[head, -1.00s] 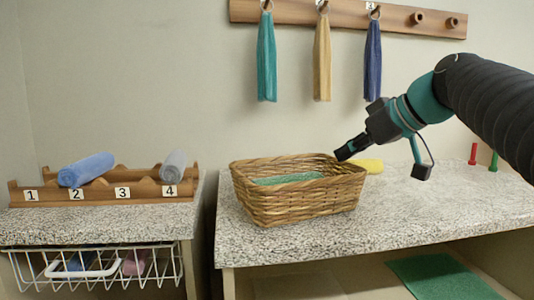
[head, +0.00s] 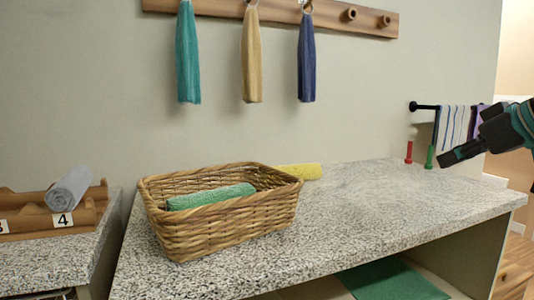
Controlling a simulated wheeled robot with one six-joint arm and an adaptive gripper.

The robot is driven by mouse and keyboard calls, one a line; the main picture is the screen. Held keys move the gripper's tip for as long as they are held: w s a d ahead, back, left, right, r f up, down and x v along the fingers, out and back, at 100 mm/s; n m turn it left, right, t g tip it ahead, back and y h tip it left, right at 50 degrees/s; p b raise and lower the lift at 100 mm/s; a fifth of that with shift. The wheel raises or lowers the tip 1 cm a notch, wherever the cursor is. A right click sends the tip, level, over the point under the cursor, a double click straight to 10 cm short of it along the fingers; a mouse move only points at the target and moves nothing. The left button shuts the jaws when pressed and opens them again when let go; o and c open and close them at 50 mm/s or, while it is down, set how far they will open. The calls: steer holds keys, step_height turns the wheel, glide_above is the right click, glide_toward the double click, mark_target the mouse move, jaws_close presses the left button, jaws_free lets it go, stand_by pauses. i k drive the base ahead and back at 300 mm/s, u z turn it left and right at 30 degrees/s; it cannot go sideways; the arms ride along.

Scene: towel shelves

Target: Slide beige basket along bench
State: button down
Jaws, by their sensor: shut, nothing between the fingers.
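The beige wicker basket (head: 222,224) stands upright on the left part of the speckled bench (head: 390,212). A rolled green towel (head: 212,195) lies inside it. My gripper (head: 444,160) is at the right side of the view, shut and empty, well apart from the basket. It shows near the red and green pegs at the bench's back right.
A rolled yellow towel (head: 302,171) lies behind the basket. A red peg (head: 408,152) and a green peg (head: 429,157) stand at the back. A numbered wooden rack (head: 85,219) holds a grey roll (head: 69,189) at left. The bench's middle is clear.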

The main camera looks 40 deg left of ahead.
mark_target(161, 222)
steer(key=z, duration=0.45)
steer(key=i, duration=1.75)
steer(key=u, duration=3.2)
steer(key=i, duration=0.5)
steer(key=u, duration=0.1)
